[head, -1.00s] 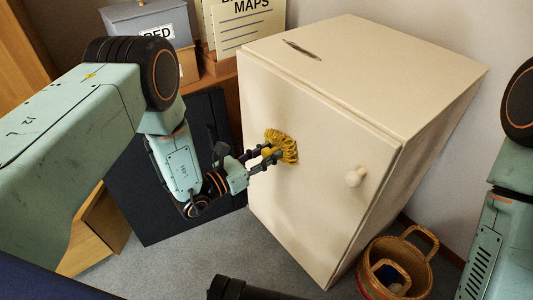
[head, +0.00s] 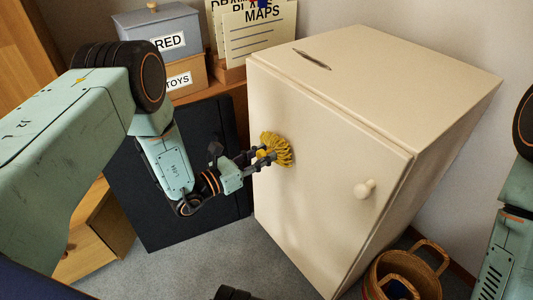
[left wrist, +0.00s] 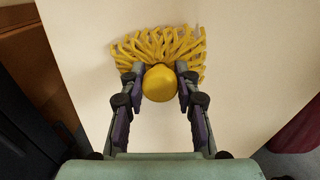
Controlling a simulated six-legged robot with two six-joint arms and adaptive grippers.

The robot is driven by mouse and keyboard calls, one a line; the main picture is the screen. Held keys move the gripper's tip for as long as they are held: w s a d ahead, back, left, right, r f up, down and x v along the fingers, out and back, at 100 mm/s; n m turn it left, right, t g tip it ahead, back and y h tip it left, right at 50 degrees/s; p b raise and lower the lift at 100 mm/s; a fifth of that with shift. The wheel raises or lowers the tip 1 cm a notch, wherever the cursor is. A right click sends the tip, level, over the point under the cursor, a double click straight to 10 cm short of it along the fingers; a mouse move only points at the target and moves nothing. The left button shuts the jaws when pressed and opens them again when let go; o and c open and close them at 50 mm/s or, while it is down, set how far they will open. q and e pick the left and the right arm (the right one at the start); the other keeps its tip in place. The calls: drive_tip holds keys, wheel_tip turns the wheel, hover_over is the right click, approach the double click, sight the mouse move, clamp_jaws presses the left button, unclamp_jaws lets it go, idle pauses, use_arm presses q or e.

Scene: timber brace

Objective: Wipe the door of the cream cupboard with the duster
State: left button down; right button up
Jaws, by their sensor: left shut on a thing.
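The cream cupboard (head: 400,75) stands tilted in the head view, its door (head: 320,185) facing me and closed. A pale round knob (head: 364,189) sits near the door's right edge. My left gripper (head: 262,157) is shut on the yellow duster (head: 279,148), at the upper left part of the door. In the left wrist view the duster's strands (left wrist: 160,43) fan out against the cream surface, and its round yellow handle (left wrist: 160,83) sits between the two fingers. The strands appear to touch the door. My right arm shows at the right edge, but its gripper is out of view.
A wicker basket (head: 425,265) stands on the floor at the cupboard's lower right. A dark panel (head: 135,185) is left of the cupboard, behind my left arm. Boxes labelled RED (head: 160,30) and TOYS (head: 188,78) and a MAPS folder (head: 258,40) stand behind. Grey carpet (head: 205,255) lies in front.

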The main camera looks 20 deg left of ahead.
use_arm(q)
drive_tip(key=v, duration=0.2)
drive_tip(key=shift+s+a+r+p, duration=0.1)
drive_tip(key=shift+s+a+p, duration=0.1)
drive_tip(key=shift+s+p, duration=0.15)
drive_tip(key=shift+v, duration=0.9)
drive_tip(key=shift+s, duration=0.1)
drive_tip(key=shift+p+v, duration=0.65)
drive_tip(key=shift+v, duration=0.75)
